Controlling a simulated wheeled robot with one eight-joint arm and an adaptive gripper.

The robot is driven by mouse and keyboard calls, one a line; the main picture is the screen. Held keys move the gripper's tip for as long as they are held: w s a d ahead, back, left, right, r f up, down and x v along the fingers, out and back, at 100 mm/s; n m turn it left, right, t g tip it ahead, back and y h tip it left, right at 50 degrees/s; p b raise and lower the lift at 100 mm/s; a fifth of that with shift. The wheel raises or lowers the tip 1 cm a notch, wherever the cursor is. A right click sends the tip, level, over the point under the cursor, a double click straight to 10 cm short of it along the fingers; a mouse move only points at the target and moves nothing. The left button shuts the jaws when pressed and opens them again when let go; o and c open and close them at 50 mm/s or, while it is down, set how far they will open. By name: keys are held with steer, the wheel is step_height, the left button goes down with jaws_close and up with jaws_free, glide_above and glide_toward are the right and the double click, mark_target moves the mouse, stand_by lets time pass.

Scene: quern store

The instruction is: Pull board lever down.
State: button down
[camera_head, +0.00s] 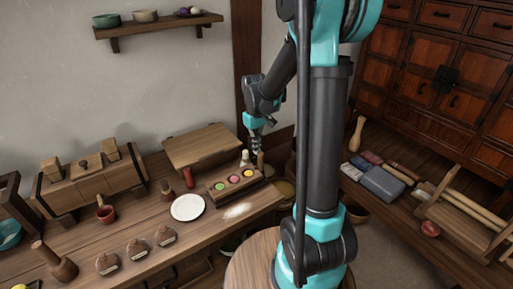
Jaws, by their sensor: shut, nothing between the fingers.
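A slanted wooden board (203,147) lies on the long table by the wall. A small red upright handle (188,177) stands at its front edge; I cannot tell for sure whether it is the board lever. My gripper (256,148) is shut and empty, pointing down at the right of the board. It is small in view and its fingertips are close to a pale bottle (245,159) and a brown peg (260,161). I cannot tell whether it touches either.
A wooden block with colored discs (210,189), a white plate (187,207) and white powder (237,210) lie before the board. A second table holds cloth bundles (383,183) and a wooden rack (456,219).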

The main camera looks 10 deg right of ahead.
steer(key=shift+s+d+t, duration=0.1)
steer(key=shift+s+t, duration=0.05)
steer(key=shift+t, duration=0.15)
steer(key=shift+s+d+t+y, duration=0.15)
steer(key=shift+s+d, duration=0.05)
steer(key=shift+s, duration=0.3)
steer(key=shift+s+d+t+y, duration=0.15)
steer(key=shift+s+d, duration=0.05)
steer(key=shift+s, duration=0.3)
steer(key=s+d+f+t+y, duration=0.2)
steer(key=s+t, duration=0.3)
steer(key=s, duration=0.1)
steer(key=shift+d, duration=0.3)
steer(key=shift+w, duration=0.15)
steer(key=shift+w+a+f, duration=0.25)
steer(key=shift+w+a, duration=0.05)
steer(key=shift+w, duration=0.3)
